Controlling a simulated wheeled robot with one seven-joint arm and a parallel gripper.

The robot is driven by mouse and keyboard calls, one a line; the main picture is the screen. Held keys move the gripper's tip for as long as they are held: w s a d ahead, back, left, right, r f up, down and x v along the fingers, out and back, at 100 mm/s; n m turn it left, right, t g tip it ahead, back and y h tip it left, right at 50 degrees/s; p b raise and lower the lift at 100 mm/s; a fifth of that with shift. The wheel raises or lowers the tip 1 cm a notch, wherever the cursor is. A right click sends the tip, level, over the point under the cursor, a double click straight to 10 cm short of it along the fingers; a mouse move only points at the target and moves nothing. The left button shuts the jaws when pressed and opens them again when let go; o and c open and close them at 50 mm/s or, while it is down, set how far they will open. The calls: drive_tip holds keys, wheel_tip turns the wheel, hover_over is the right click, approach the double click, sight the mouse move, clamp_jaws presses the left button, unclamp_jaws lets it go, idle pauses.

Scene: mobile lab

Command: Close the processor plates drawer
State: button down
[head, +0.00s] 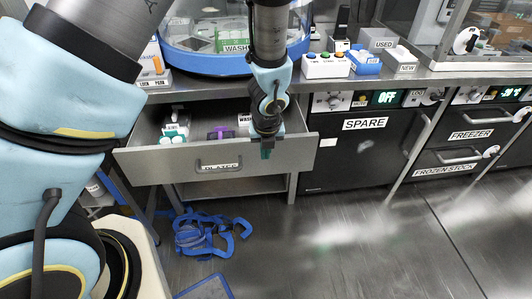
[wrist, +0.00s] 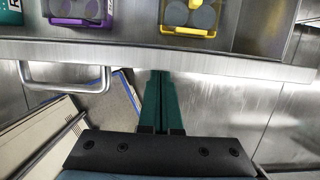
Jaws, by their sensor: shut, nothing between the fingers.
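The open drawer (head: 180,178) sticks out from under the steel bench in the head view, with a label on its front that I cannot read fully. Its handle (head: 219,164) is a metal bar, also seen at the left in the wrist view (wrist: 66,88). Racks and containers lie inside the drawer. My gripper (head: 266,153) points down at the right part of the drawer front. In the wrist view my gripper's green fingers (wrist: 162,75) are together and empty, reaching up to the drawer front, right of the handle. I cannot tell whether they touch it.
A black SPARE unit (head: 350,150) stands right of the drawer, with FREEZER and FROZEN STOCK drawers (head: 470,135) further right. Blue pieces (head: 205,236) lie on the floor below the drawer. The floor (head: 350,240) in front is otherwise mostly clear. A box with coloured buttons (head: 325,66) stands on the bench.

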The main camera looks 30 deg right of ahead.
drive_tip(key=shift+w, duration=0.15)
drive_tip(key=w+d+p, duration=0.2)
drive_tip(key=w, duration=0.2)
drive_tip(key=w+d+p, duration=0.2)
drive_tip(key=w+p, duration=0.1)
drive_tip(key=w, duration=0.2)
drive_tip(key=w+d+p, duration=0.2)
drive_tip(key=w+p, duration=0.1)
drive_tip(key=w, duration=0.2)
drive_tip(key=shift+w+d+r, duration=0.1)
drive_tip(key=shift+w+d, duration=0.1)
drive_tip(key=shift+d, duration=0.2)
drive_tip(key=shift+w+d, duration=0.35)
drive_tip(key=shift+w, duration=0.4)
drive_tip(key=shift+s, duration=0.1)
